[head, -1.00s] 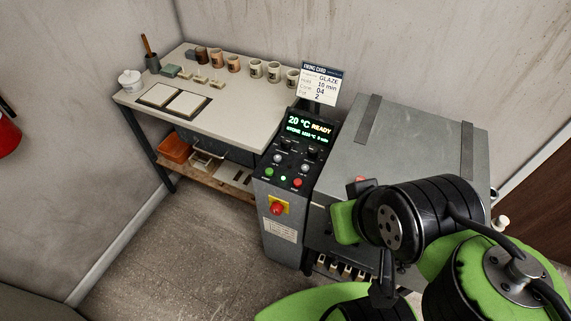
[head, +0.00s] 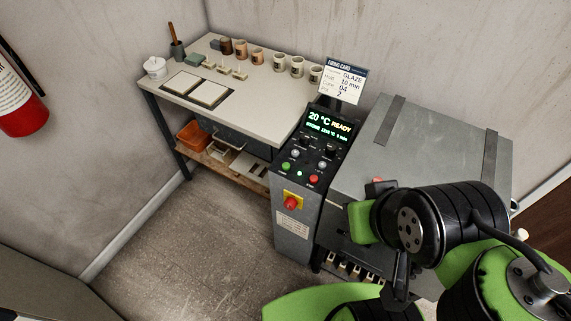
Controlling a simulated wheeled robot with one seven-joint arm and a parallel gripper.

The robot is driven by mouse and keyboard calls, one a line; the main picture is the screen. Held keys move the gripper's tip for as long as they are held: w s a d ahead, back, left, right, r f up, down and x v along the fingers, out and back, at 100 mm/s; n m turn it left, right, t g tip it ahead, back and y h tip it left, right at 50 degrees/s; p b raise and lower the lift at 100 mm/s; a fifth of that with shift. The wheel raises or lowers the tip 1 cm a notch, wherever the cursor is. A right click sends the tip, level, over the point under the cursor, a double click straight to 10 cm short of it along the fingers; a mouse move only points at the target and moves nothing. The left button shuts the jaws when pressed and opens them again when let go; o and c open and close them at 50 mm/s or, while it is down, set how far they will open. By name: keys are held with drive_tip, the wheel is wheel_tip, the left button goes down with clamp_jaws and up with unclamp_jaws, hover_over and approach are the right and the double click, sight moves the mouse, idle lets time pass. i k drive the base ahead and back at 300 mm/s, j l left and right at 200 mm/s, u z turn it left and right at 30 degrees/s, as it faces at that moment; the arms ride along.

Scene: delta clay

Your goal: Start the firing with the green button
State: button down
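The green button (head: 286,167) is on the sloped black control panel (head: 300,168) at the kiln's left side, in the head view. The display (head: 328,123) reads 20 °C READY, with a smaller green line beneath that is hard to read. My arm's green and black links fill the lower right in front of the kiln (head: 425,145). I cannot make out my gripper, and no part of my arm touches the panel.
A red knob on a yellow plate (head: 292,201) is below the panel. The worktable (head: 262,108) holds several cups and two pale tiles. Floor (head: 200,240) is clear at lower left.

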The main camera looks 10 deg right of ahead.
sight(286, 166)
drive_tip(key=i+j+z, duration=0.15)
drive_tip(key=j, duration=0.3)
drive_tip(key=i+j+z, duration=0.1)
drive_tip(key=j, duration=0.35)
drive_tip(key=i+j+z, duration=0.15)
drive_tip(key=j, duration=0.3)
drive_tip(key=i+j+z, duration=0.15)
drive_tip(key=j, duration=0.35)
drive_tip(key=i+j+z, duration=0.15)
drive_tip(key=j, duration=0.3)
